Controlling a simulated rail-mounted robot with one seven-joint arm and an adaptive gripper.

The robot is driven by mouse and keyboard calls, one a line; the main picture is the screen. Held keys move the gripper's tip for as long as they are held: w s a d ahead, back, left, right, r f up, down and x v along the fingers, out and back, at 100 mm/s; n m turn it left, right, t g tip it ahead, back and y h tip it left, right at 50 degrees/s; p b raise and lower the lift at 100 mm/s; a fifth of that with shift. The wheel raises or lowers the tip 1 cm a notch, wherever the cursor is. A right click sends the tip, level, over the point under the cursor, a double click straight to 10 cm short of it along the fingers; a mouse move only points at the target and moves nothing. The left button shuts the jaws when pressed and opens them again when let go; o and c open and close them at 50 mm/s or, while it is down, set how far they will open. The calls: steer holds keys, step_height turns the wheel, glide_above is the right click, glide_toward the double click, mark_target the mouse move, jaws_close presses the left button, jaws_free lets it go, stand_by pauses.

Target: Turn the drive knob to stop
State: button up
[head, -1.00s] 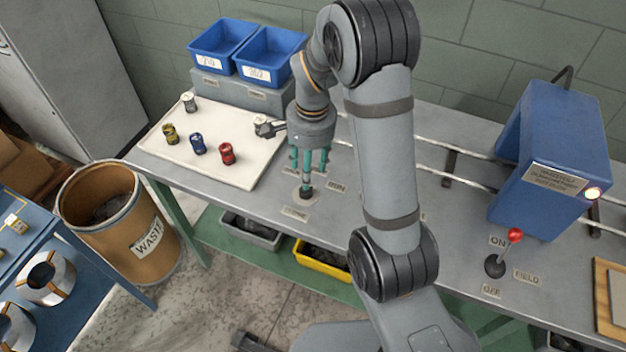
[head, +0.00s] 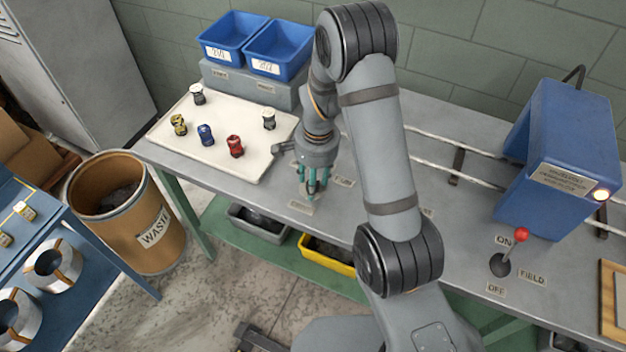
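My gripper (head: 312,188) points down at the bench left of centre, its teal fingers low among small label plates. The drive knob is not distinguishable; a dark knob showed at this spot a second ago, and the fingers now cover it. I cannot tell whether the fingers are closed on it or only around it. A label plate (head: 301,206) lies just in front of the fingers, and another label, seemingly reading RUN (head: 343,182), lies to their right. The lettering of the front plate is too small to read.
A cream tray (head: 190,150) with several small coloured spools lies left of my gripper, below two blue bins (head: 275,52). A red-knobbed lever (head: 521,235) marked ON, OFF and FIELD and a blue machine (head: 560,150) stand at the right. A waste drum (head: 140,225) stands front left.

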steer(key=c, duration=0.9)
steer(key=shift+c, duration=0.2)
steer(key=n+b, duration=0.2)
steer(key=n, duration=0.1)
steer(key=shift+f+n, duration=0.15)
steer(key=shift+n, duration=0.25)
steer(key=n+b, duration=0.1)
steer(key=n, duration=0.3)
steer(key=shift+n+g+b, duration=0.3)
steer(key=shift+n, duration=0.1)
steer(key=o, duration=1.1)
steer(key=shift+o, duration=0.2)
steer(key=shift+w, duration=0.1)
